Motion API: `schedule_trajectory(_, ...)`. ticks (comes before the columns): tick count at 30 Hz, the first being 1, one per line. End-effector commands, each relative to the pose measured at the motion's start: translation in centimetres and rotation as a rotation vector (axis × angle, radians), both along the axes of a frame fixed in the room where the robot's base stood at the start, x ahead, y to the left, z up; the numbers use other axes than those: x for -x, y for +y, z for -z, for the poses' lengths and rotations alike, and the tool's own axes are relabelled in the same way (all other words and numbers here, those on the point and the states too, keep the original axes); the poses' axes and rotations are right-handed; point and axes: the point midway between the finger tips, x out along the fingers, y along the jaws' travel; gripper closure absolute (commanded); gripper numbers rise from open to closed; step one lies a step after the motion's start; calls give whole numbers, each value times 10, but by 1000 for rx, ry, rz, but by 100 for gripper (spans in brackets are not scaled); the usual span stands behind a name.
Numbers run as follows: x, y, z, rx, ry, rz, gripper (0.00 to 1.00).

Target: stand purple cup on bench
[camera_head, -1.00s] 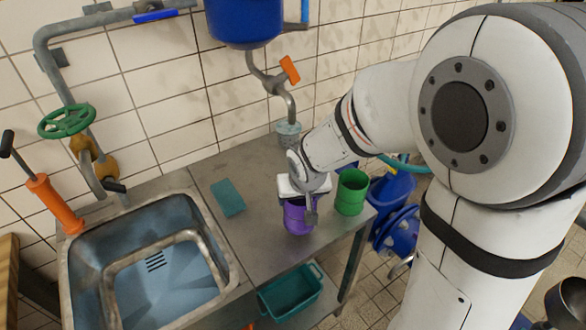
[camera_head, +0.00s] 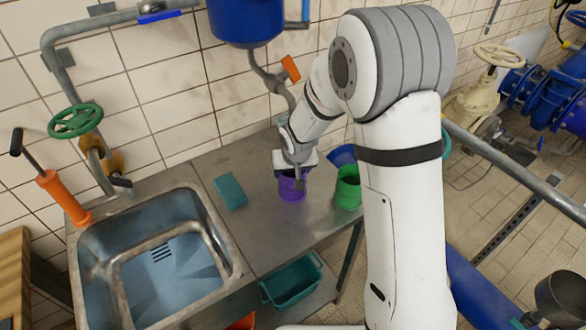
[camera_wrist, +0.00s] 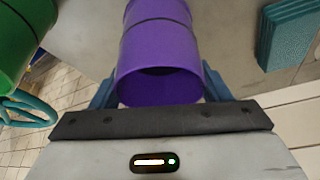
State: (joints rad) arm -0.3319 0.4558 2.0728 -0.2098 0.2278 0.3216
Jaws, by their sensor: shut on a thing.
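The purple cup (camera_head: 292,188) is between the fingers of my gripper (camera_head: 297,174), over the middle of the grey metal bench (camera_head: 252,238). It looks about upright and low over the top; I cannot tell whether its base touches. In the wrist view the purple cup (camera_wrist: 160,45) has its open mouth towards the palm, with a finger of my gripper (camera_wrist: 158,92) on each side. The gripper is shut on it. The arm and gripper hide part of its rim in the head view.
A green cup (camera_head: 348,188) stands to the right near the bench edge. A teal sponge (camera_head: 230,191) lies to the left, beside the sink (camera_head: 232,262). A teal bin (camera_head: 292,281) sits below. Bench in front of the purple cup is clear.

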Motion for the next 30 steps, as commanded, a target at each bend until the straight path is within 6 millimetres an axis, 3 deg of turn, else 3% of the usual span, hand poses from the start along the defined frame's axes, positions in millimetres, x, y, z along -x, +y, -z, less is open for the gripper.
schedule_trajectory(7, 0, 0, 4, 0, 0, 1, 66)
schedule_trajectory(8, 0, -1, 3, 0, 0, 1, 28)
schedule_trajectory(15, 0, -1, 2, 1, 0, 1, 9)
schedule_trajectory(24, 0, -1, 0, 1, 0, 1, 8)
schedule_trajectory(30, 7, -3, -20, 0, -4, 1, 8)
